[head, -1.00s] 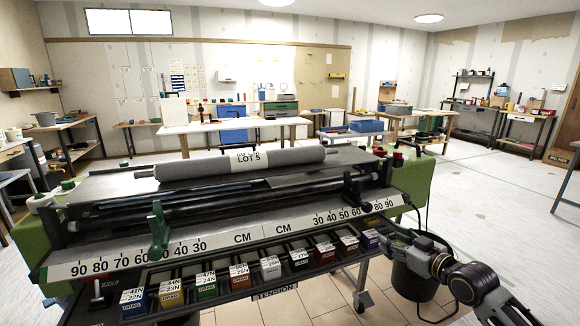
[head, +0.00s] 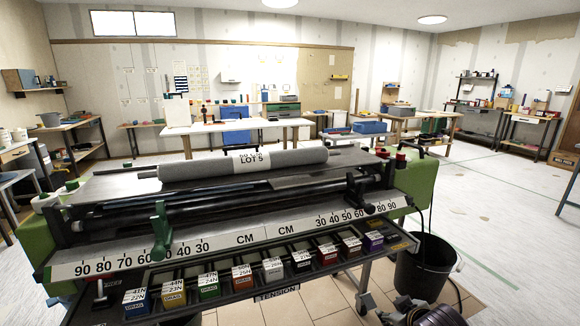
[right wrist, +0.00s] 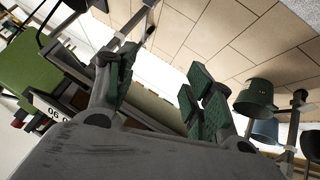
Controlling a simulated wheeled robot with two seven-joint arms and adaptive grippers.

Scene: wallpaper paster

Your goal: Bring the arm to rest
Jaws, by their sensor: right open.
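My right gripper (head: 388,306) shows at the bottom edge of the head view, low in front of the wallpaper paster, with the arm mostly out of frame. In the right wrist view my right gripper (right wrist: 160,92) is open, its green-padded fingers apart with nothing between them. The paster (head: 240,240) stands in front of me with a grey roll (head: 240,166) lying across its top. My left gripper is not in view.
A black bucket (head: 422,268) with a cable stands on the floor right of the paster, close to my right arm. A tray of coloured tension blocks (head: 272,270) runs along the paster's front. The floor (head: 490,220) farther right is clear.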

